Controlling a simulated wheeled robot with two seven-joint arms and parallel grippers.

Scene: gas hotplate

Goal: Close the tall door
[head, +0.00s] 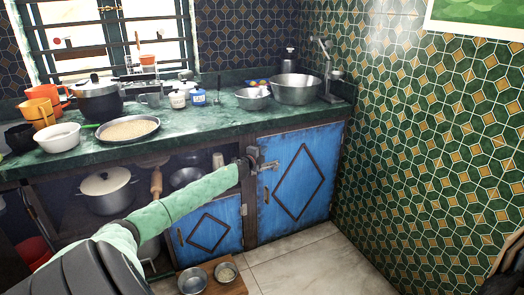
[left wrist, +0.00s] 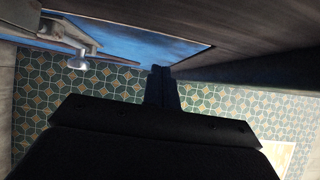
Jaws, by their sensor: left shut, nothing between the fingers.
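The tall door (head: 295,185) is blue with a dark diamond and sits at the right end of the counter's front. It looks flush or nearly flush with its frame; a small gap cannot be ruled out. A metal latch (head: 267,165) is at its upper left corner. My left gripper (head: 254,160) is at that corner beside the latch, shut and empty; contact cannot be told. In the left wrist view the shut fingers (left wrist: 161,72) point toward the edge of a blue panel (left wrist: 140,42), with a metal knob (left wrist: 78,62) to the left. My right gripper is not in view.
A lower blue door (head: 208,228) is left of the tall door, under an open shelf with a pot (head: 106,190). Bowls stand on a wooden board (head: 232,284) on the floor. The tiled wall (head: 420,150) bounds the right. Floor before the tall door is clear.

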